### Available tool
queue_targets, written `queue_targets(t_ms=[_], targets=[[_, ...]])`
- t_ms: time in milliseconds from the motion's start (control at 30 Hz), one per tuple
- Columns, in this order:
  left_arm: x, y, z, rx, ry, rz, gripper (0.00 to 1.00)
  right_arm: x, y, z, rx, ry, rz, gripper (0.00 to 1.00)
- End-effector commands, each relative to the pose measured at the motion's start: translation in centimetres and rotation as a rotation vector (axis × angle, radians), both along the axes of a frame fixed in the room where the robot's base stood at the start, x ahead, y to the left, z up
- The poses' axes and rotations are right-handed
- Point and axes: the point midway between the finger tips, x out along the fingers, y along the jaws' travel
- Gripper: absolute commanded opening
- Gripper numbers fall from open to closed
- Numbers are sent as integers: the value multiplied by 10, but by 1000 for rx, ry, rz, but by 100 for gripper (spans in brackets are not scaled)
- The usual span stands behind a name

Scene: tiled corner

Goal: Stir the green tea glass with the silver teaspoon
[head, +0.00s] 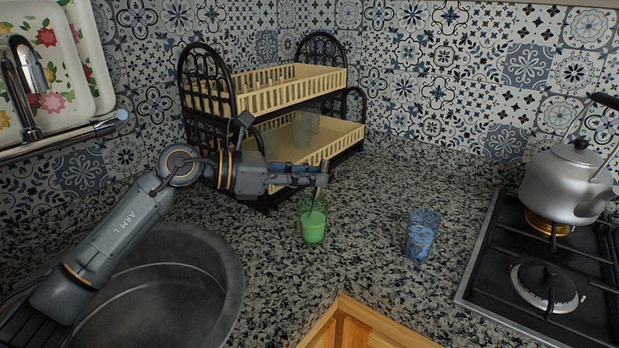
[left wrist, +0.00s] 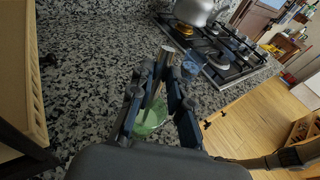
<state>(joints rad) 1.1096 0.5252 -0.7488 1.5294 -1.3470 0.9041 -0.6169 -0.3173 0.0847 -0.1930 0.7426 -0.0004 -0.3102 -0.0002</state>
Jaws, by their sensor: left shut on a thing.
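The green tea glass (head: 313,228) stands upright on the speckled counter, right of the sink; it also shows in the left wrist view (left wrist: 152,120), partly hidden by my fingers. My left gripper (head: 322,180) is shut on the silver teaspoon (left wrist: 166,60), just above this glass. The spoon's handle sticks up past the fingers in the left wrist view. Its lower part (head: 315,199) points down into the mouth of the green glass; how deep the bowl sits is hard to tell. My right gripper is not in view.
A two-tier dish rack (head: 290,90) holding clear glasses is behind my gripper. The sink (head: 215,275) is at left; a kettle (head: 570,180) sits on the gas hob (head: 510,300) at right. The counter between the glasses is clear.

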Motion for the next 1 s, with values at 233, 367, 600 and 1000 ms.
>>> queue_targets(t_ms=[233,367,600,1000], targets=[[0,0,1,-1,0,0,0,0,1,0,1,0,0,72],[0,0,6,-1,-1,0,0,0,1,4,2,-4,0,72],[2,-4,26,-1,-1,0,0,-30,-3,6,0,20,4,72],[4,-13,66,-1,-1,-1,0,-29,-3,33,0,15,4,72]])
